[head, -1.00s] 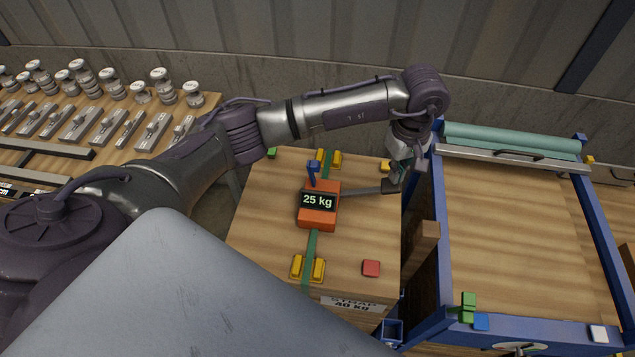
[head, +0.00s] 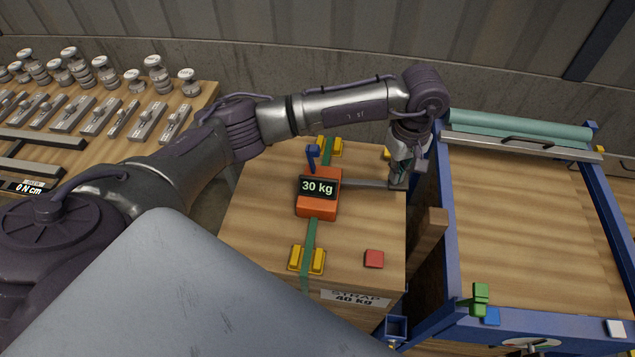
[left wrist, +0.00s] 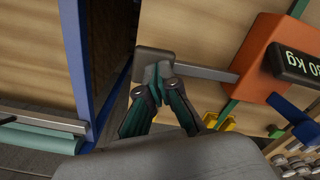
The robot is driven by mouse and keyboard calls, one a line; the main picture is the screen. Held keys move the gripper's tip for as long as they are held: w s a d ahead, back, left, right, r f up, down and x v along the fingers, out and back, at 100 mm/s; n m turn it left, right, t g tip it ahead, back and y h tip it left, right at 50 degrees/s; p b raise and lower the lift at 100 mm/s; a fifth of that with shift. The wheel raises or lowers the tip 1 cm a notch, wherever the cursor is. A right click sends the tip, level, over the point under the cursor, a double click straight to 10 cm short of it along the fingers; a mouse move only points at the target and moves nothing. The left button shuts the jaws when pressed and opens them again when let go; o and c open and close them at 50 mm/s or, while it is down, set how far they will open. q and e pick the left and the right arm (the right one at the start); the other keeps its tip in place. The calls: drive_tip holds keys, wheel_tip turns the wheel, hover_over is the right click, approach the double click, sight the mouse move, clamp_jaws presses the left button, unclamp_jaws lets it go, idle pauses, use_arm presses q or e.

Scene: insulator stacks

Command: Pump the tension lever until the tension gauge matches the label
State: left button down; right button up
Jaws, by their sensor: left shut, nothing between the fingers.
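The orange tensioner (head: 317,205) sits on the green strap (head: 311,238) on top of the wooden crate (head: 255,215). Its gauge (head: 318,187) reads 30 kg. The label (head: 354,298) on the crate's front reads STRAP 40 kg. The grey tension lever (head: 365,184) sticks out to the right from the tensioner. My left gripper (head: 399,182) is at the lever's outer end. In the left wrist view my left gripper (left wrist: 157,85) is shut, with its fingertips against or just over the dark lever end (left wrist: 153,64); contact is unclear. My right gripper is not in view.
A blue lever (head: 312,156) stands on the tensioner's far side. Yellow strap brackets (head: 307,260) and a red block (head: 373,259) are on the crate. A blue-framed table (head: 450,230) stands close on the right. A bench with weights (head: 155,75) is at left.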

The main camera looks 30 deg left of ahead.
use_arm(q)
drive_tip(key=shift+r+p, duration=0.95)
drive_tip(key=shift+r, duration=2.05)
